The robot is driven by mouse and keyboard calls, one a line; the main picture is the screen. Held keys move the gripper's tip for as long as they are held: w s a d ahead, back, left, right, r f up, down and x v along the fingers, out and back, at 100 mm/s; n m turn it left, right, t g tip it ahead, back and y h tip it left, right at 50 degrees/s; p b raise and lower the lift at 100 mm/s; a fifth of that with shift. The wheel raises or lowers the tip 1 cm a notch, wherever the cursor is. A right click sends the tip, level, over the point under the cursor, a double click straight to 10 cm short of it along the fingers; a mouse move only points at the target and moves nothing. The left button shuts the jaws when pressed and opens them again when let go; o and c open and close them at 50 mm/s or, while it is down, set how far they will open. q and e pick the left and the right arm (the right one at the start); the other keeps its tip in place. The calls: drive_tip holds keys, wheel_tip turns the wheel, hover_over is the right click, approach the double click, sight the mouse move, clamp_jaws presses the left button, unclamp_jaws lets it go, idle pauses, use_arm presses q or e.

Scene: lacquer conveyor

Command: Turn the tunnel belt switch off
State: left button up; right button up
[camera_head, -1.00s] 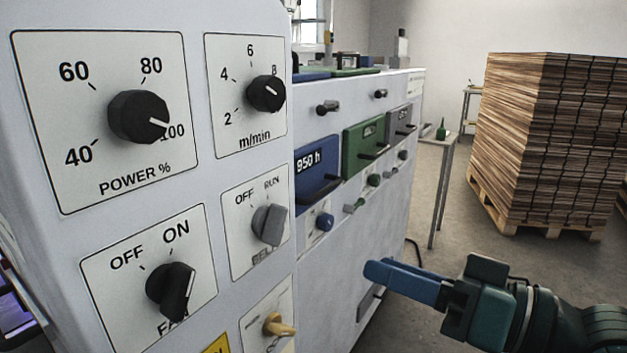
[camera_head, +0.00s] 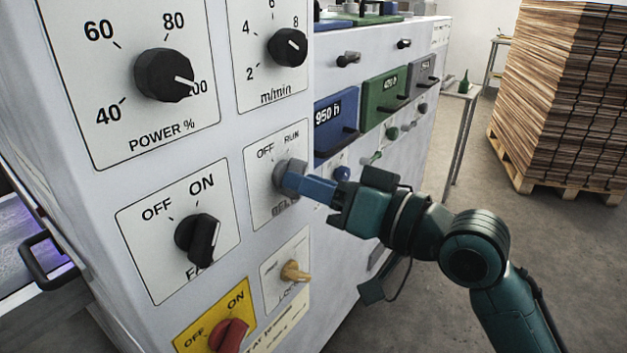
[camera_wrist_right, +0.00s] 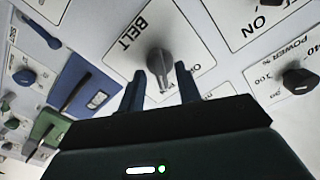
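The belt switch (camera_head: 284,172) is a grey rotary knob on a white plate marked OFF, RUN and BELT, on the machine's front. It also shows in the right wrist view (camera_wrist_right: 160,61), where the BELT label is readable. I cannot tell for sure which mark its pointer faces. My right gripper (camera_head: 300,184) is at the knob, its blue fingers partly covering it in the head view. In the right wrist view, the gripper (camera_wrist_right: 160,74) has its two fingers apart, one on each side of the knob, with small gaps visible. My left gripper is not in view.
Close around are the black fan knob (camera_head: 198,240), the yellow lock key (camera_head: 294,271), the red switch (camera_head: 228,335), the m/min knob (camera_head: 288,47) and the power knob (camera_head: 164,75). Blue (camera_head: 336,124) and green (camera_head: 385,95) drawers stand beyond. Stacked boards (camera_head: 565,95) stand right.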

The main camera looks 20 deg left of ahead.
drive_tip(key=shift+c, duration=0.4)
clamp_jaws()
drive_tip(key=shift+n, duration=0.3)
drive_tip(key=n, duration=1.3)
idle(0.3)
drive_tip(key=shift+a, duration=0.1)
idle(1.0)
drive_tip(key=shift+o, duration=0.4)
unclamp_jaws()
